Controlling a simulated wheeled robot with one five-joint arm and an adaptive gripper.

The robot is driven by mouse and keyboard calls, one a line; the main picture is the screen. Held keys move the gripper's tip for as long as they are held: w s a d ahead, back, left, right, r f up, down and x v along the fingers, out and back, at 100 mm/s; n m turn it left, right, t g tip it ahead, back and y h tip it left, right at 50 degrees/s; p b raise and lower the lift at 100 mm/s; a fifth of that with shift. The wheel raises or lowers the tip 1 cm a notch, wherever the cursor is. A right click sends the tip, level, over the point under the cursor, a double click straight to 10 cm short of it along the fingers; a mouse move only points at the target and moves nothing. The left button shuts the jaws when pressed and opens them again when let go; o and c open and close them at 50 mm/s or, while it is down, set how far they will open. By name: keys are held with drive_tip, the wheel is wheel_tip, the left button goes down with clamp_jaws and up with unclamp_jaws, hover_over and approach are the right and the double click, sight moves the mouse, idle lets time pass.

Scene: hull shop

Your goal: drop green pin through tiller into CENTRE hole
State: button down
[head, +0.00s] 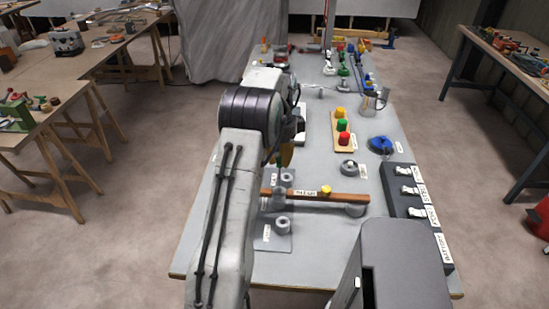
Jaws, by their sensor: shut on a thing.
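The brown wooden tiller (345,197) lies flat across the table, with a white label and a yellow knob (326,190) on it. Its left end is at the grey fittings below my gripper, and its right part is over a round grey post (355,210). My gripper (286,160) is mostly hidden behind my arm, above the tiller's left end. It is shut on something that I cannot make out. A green-topped piece (342,125) stands between yellow and red ones on a wooden block; whether these are pins is unclear. The centre hole cannot be seen.
A grey post (283,222) on a labelled plate stands in front of the tiller. A blue round object (381,144) and a grey ring (348,169) lie to the right. A dark labelled panel (405,190) lines the right edge. Tools and fittings crowd the far end.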

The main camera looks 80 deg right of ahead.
drive_tip(key=shift+f+b, duration=1.85)
drive_tip(key=shift+f, duration=0.3)
drive_tip(key=shift+r, duration=0.1)
drive_tip(key=shift+f+b, duration=1.7)
drive_tip(key=shift+f, duration=1.75)
idle(2.3)
